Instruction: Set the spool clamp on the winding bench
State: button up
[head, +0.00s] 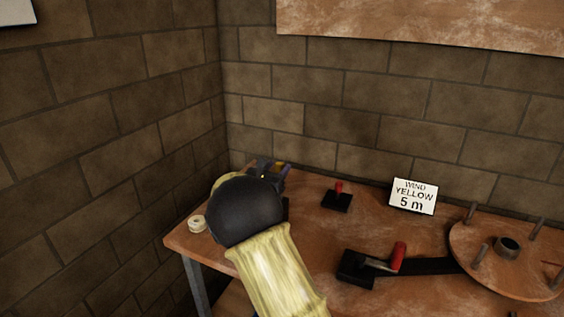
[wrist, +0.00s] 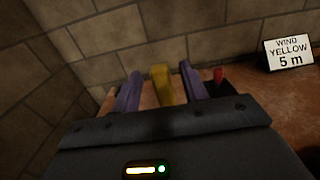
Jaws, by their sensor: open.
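My gripper (head: 272,172) is over the back left corner of the winding bench (head: 315,240), partly hidden by my wrist in the head view. In the wrist view my gripper (wrist: 160,88) has two purple fingers apart, with a yellow upright piece (wrist: 163,84) between them. I see gaps on both sides of it; I cannot tell whether it is the spool clamp's lever or part of a spool. A small black block with a red knob (head: 339,198) sits right of the gripper. A black bar with a red handle (head: 398,257) lies nearer the front.
A round pegged disc (head: 508,250) takes up the bench's right side. A white sign (head: 413,196) reading "WIND YELLOW 5 m" stands at the back. A small cream roll (head: 197,223) lies at the left edge. Brick walls close off the back and left.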

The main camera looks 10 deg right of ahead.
aim_at(282, 163)
jog(key=x, duration=0.4)
jog(key=shift+w+a+f, duration=0.1)
grip_shut()
